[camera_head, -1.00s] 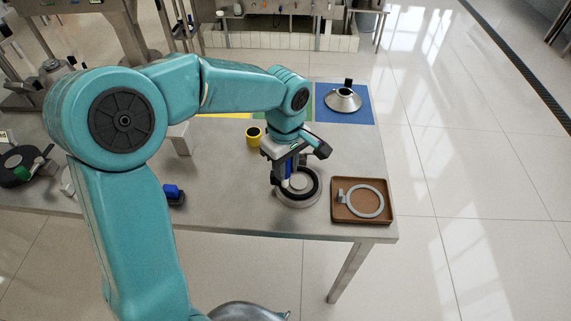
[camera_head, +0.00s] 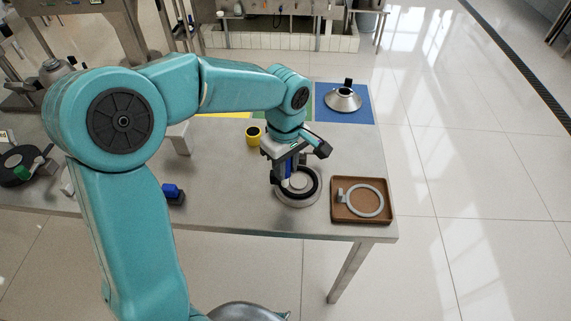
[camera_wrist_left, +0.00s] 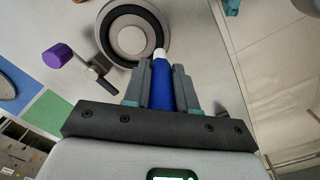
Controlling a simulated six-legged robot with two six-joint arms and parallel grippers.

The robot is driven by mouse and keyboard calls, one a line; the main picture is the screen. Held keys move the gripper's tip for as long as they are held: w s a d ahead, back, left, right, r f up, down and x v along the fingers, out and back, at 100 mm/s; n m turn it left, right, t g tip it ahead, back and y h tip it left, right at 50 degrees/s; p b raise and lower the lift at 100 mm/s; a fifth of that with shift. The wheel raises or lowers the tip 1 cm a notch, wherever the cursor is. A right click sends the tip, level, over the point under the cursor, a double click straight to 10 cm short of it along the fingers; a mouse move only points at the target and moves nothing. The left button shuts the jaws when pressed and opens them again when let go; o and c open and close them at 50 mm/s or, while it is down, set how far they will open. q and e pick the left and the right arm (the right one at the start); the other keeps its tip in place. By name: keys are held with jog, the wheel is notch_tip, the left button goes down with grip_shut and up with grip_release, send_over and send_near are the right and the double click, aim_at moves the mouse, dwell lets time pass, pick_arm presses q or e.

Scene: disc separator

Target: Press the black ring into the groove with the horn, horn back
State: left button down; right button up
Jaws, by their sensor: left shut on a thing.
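My left gripper (camera_head: 287,170) is shut on the blue handle of the horn (camera_wrist_left: 183,88), a tool with a white tip. It is above the left side of a round grey disc part (camera_head: 297,202) on the steel table. The black ring (camera_head: 316,184) lies on the disc part around its pale centre. The wrist view shows the ring (camera_wrist_left: 112,22) around the grey hub, with the white tip at its near edge. I cannot tell whether the tip touches the ring, or how deep the ring sits in the groove. My right gripper is not in view.
A brown tray (camera_head: 337,215) with a pale ring (camera_head: 367,214) stands right of the disc part. A metal cone (camera_head: 343,100) sits on a blue mat (camera_head: 362,113) behind. A yellow cylinder (camera_head: 253,138) stands back left. A dark-based blue object (camera_head: 173,193) lies left.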

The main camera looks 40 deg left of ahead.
pick_arm(q)
jog(key=shift+f+b, duration=0.9)
jog(key=shift+f, duration=0.15)
notch_tip(320, 180, up, 6)
jog(key=p, duration=0.4)
jog(key=shift+f, duration=0.4)
